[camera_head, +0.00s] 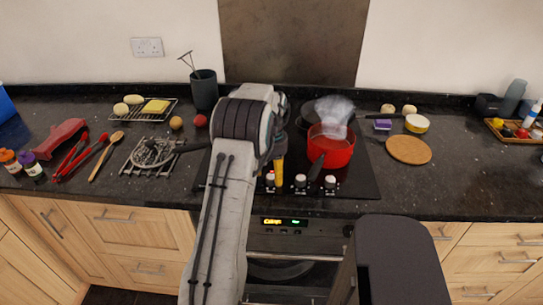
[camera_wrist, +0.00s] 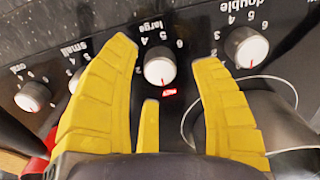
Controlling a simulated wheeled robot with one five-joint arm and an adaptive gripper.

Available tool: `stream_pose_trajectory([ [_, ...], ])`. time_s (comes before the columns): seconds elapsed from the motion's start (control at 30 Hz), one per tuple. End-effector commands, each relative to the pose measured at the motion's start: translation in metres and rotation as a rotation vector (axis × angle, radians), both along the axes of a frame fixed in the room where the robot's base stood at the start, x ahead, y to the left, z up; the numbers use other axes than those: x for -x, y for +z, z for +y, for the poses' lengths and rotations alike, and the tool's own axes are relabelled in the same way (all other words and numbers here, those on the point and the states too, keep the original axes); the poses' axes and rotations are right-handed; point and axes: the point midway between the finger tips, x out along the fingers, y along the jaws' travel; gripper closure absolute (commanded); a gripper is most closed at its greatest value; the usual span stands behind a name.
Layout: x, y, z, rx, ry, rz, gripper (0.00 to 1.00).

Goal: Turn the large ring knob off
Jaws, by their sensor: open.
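The large ring knob (camera_wrist: 159,68), a white dial labelled "large", is in the middle of the wrist view. A small red light glows just below it. My gripper (camera_wrist: 166,52) is open, with yellow fingers on the left and right of the knob and a third finger below it. I see gaps between the fingers and the knob, and no clear contact. In the head view my gripper (camera_head: 273,176) is low over the front of the black hob (camera_head: 365,180), at the leftmost visible knob. My arm hides part of the hob.
Neighbouring knobs are the small knob (camera_wrist: 76,80), partly behind a finger, the double knob (camera_wrist: 246,48) and another dial (camera_wrist: 33,97). A red pot (camera_head: 331,150) steams right of my gripper, its dark handle reaching toward the knobs.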

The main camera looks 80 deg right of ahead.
Motion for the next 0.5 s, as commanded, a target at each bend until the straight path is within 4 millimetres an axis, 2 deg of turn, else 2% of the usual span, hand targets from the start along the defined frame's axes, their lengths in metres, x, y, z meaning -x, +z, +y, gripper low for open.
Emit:
stream_pose_trajectory([
  [0.3,0.0,0.056,-0.001,0.003,0.0,0.0,0.41],
  [0.5,0.0,0.082,0.0,0.0,0.0,0.0,0.41],
])
